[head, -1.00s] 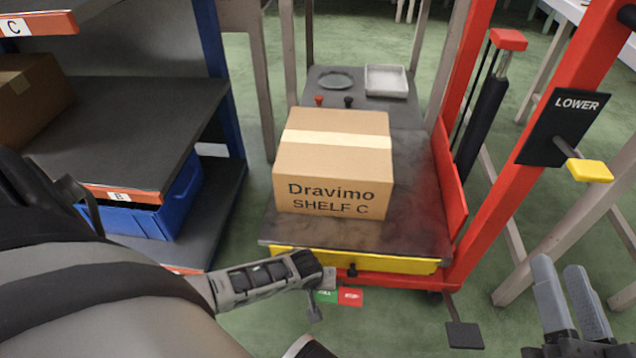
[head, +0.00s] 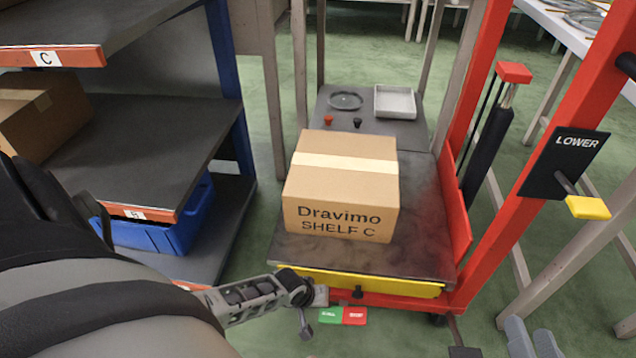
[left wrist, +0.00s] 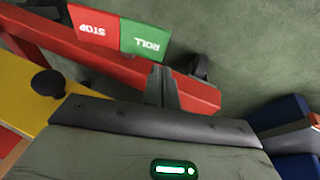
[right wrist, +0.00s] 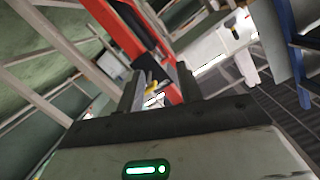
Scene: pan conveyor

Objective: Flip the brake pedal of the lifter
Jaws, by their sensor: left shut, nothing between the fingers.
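The lifter's brake pedal shows as a green ROLL half (head: 330,315) and a red STOP half (head: 355,316) low at the lifter's front. In the left wrist view the red STOP half (left wrist: 95,30) and green ROLL half (left wrist: 145,40) lie just beyond the fingers. I cannot tell which half is pressed down. My left gripper (head: 305,328) is shut and empty, just left of the green half; its fingertips also show in the left wrist view (left wrist: 160,72). My right gripper (head: 533,338) is open and empty at the bottom right, away from the pedal.
The red lifter carries a carton marked Dravimo SHELF C (head: 340,190) on its dark platform (head: 425,230). A LOWER sign (head: 565,160) with a yellow lever (head: 588,207) is on its right post. Shelves (head: 150,140) stand at left. Green floor is clear in front.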

